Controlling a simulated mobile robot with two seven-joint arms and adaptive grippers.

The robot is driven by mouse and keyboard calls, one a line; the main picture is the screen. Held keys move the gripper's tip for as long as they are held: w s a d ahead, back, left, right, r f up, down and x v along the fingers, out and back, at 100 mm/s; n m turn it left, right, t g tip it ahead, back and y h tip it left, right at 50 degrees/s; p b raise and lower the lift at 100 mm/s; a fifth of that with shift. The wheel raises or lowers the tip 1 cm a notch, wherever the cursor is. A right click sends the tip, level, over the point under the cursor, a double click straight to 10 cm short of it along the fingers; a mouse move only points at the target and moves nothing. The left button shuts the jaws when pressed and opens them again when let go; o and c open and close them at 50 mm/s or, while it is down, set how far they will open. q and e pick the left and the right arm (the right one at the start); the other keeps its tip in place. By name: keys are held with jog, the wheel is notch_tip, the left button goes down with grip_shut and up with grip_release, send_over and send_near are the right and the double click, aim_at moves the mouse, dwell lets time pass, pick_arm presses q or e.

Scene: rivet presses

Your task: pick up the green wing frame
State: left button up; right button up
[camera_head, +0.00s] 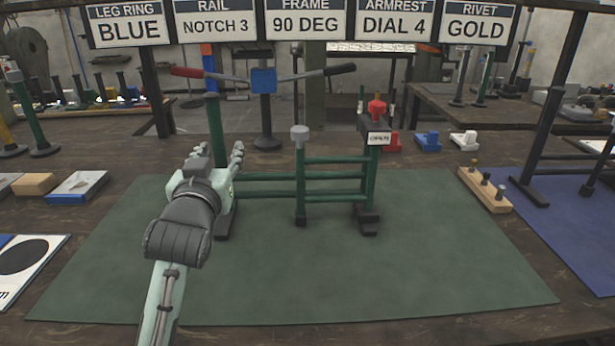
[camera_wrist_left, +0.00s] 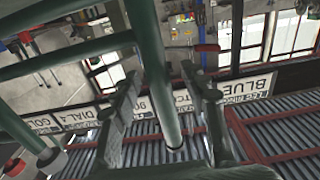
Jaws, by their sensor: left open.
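The green wing frame (camera_head: 301,175) stands upright on the green mat (camera_head: 400,270), with dark green posts, several cross rails and dark feet. My left gripper (camera_head: 217,163) is at its left post, partly hiding that post and the rail ends. In the left wrist view, a green post (camera_wrist_left: 168,105) runs between the two fingers of the left gripper (camera_wrist_left: 165,100), with visible room on its sides. The jaws are open, not closed on the post. My right gripper is not in view.
A tag reading OPEN (camera_head: 379,138) and a red-topped part (camera_head: 376,108) are at the frame's right post. A wooden peg block (camera_head: 485,189) lies right of the mat. A blue clamp with bars (camera_head: 263,81) stands behind. The mat's front is clear.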

pick_arm(q)
grip_shut()
dwell(0.3)
